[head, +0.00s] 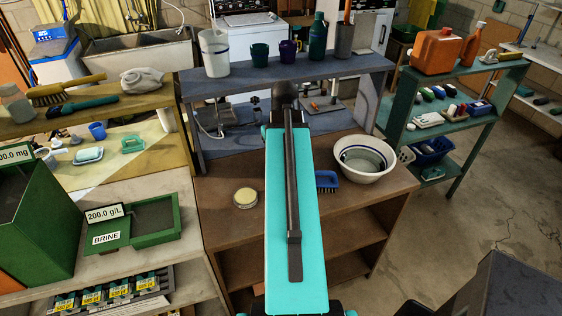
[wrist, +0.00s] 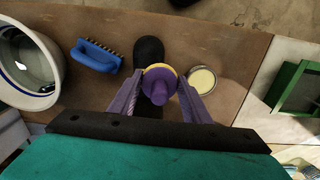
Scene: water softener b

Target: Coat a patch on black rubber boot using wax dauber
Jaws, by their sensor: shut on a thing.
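My gripper (wrist: 162,80) is shut on the wax dauber (wrist: 184,98), which has a purple handle and head with a yellow rim. The black rubber boot (wrist: 149,50) lies under the dauber in the wrist view, showing above and below its head. I cannot tell whether the dauber touches the boot. A round tin of pale yellow wax (wrist: 202,80) stands right of the dauber in the wrist view. The tin (head: 244,197) also shows left of my arm in the head view. My arm hides the gripper and dauber there, and I cannot make out the boot.
A blue brush (head: 327,181) and a white basin of water (head: 364,158) stand on the brown bench (head: 218,218), right of my arm. A grey shelf (head: 300,76) with several cups is behind. A green brine tray (head: 140,222) is at left.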

